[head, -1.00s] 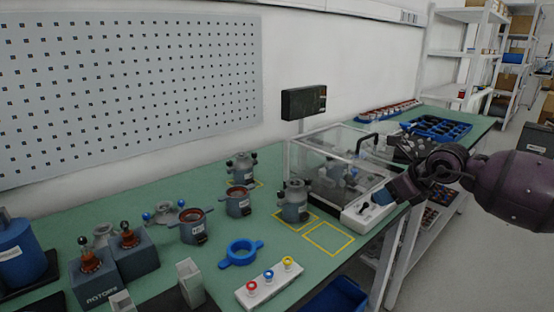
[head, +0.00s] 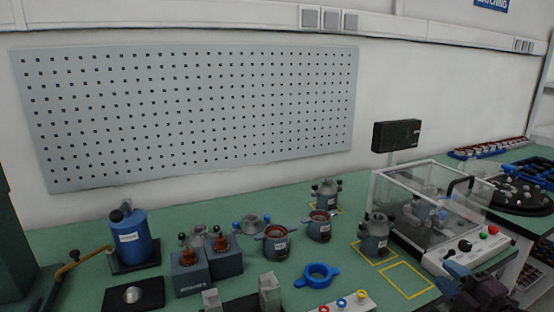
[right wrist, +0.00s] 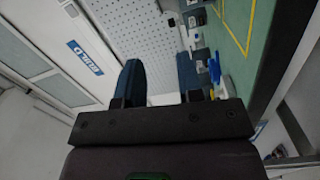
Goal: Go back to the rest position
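My right gripper (head: 452,284) is low at the right of the head view, in front of the clear-lidded test box (head: 425,205) and near the table's front edge. In the right wrist view its two dark blue fingers (right wrist: 160,75) stand apart with nothing between them, so it is open and empty. The right arm behind it is mostly out of the head view. My left gripper is not in view.
The green table (head: 75,240) carries several grey stators, one (head: 374,238) by the empty yellow square (head: 408,280). A blue ring (head: 318,274), a button strip (head: 345,304) and a blue canister (head: 131,240) also stand there. A pegboard (head: 200,110) hangs behind.

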